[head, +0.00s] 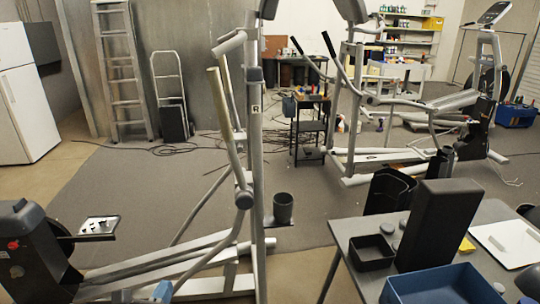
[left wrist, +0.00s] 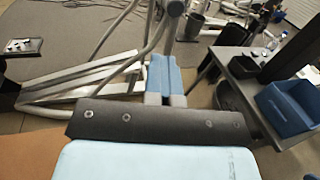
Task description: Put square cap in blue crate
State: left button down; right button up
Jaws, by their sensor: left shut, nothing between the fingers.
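The blue crate (head: 450,285) stands at the near edge of the grey table on the right in the head view. It also shows at the right of the left wrist view (left wrist: 290,105). I cannot pick out the square cap with certainty in either view. My left gripper (head: 162,291) shows only as a blue tip at the bottom of the head view, left of the table and well apart from the crate. In the left wrist view its blue fingers (left wrist: 162,64) are together and empty, in front of the elliptical machine's base rails.
The grey table (head: 345,232) holds a tall black block (head: 440,222), a small black box (head: 372,252), small round pieces and a white tray (head: 508,242). The elliptical machine (head: 255,150) stands left of the table. A dark bin (head: 388,190) stands behind the table.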

pick_arm(q)
jog(key=shift+s+a+r+n+y, duration=0.2)
jog(key=shift+a+r+n+y, duration=0.15)
jog(key=shift+a+y, duration=0.2)
jog(key=shift+s+a+r+n+y, duration=0.25)
jog(key=shift+a+n+y, duration=0.15)
jog(key=shift+y, duration=0.15)
